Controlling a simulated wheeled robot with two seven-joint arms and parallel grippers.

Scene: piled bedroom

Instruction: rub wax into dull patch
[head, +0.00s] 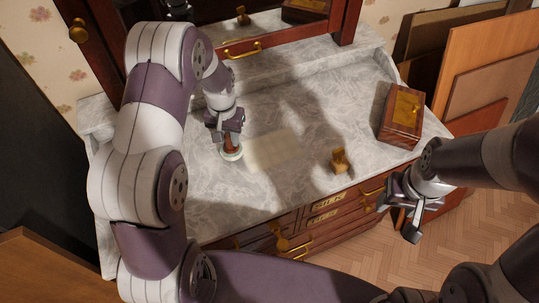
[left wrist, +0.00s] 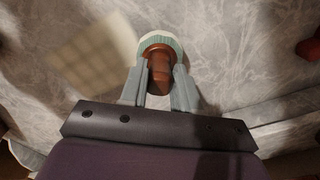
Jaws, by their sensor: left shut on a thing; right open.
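The dull patch (head: 275,150) is a pale, yellowish rectangle on the grey marble dresser top. It also shows at the upper left of the left wrist view (left wrist: 92,48). My left gripper (head: 228,134) is shut on the brown handle of a round applicator (head: 231,154) with a pale green-white base. In the left wrist view the handle (left wrist: 160,70) sits between the two fingers, with the pad's rim behind it. The pad is down at the marble, just beside the patch's left end; its underside is hidden. My right gripper (head: 409,205) is open and empty, off the dresser's front right.
A small gold-brown object (head: 340,160) stands on the marble right of the patch. A reddish wooden box (head: 401,115) stands at the right end. A mirror frame (head: 350,20) rises behind. Drawers with brass handles (head: 296,254) face front. Boards lean at the right.

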